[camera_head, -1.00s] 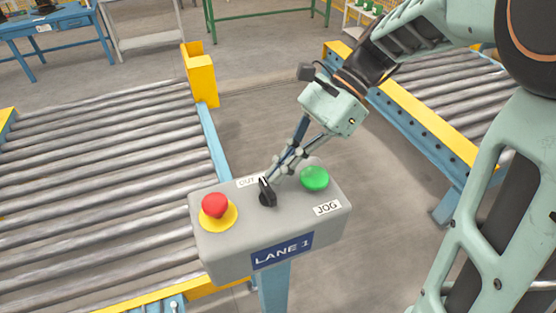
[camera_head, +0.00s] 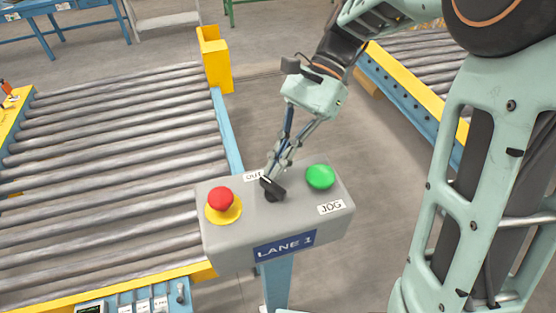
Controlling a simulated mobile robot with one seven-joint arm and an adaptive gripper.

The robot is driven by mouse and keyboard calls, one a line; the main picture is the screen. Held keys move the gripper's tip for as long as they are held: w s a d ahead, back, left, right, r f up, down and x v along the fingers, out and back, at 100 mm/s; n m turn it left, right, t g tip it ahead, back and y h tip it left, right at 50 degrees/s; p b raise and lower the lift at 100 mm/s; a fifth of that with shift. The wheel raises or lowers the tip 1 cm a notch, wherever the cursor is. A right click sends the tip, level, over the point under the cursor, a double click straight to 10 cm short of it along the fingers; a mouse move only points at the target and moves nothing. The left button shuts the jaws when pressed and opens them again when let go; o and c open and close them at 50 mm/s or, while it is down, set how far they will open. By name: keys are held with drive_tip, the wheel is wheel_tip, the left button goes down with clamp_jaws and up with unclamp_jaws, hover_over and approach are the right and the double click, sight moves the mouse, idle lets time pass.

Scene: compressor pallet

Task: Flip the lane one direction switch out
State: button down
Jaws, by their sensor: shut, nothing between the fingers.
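The lane one direction switch is a black rotary knob (camera_head: 271,190) on top of the grey control box (camera_head: 225,250), between the red button and the green button. The knob is turned with its pointer slanting toward the upper left. A white label reading OUT (camera_head: 253,175) lies just behind it, partly covered by my gripper. My gripper (camera_head: 270,174) is shut and empty, its fingertips pointing down at the knob's far side. They appear to touch it or be very close; I cannot tell which.
A red mushroom button (camera_head: 220,199) on a yellow base sits left of the knob. A green button (camera_head: 320,176) and a JOG label (camera_head: 331,207) are on the right. A roller conveyor (camera_head: 120,170) with a yellow post (camera_head: 215,62) stands left; another conveyor (camera_head: 425,60) is behind right.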

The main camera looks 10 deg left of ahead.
drive_tip(key=shift+s, duration=0.15)
drive_tip(key=shift+s+d+f, duration=0.1)
drive_tip(key=shift+s, duration=0.45)
drive_tip(key=v, duration=1.2)
drive_tip(key=shift+w, duration=0.35)
drive_tip(key=shift+d, duration=0.15)
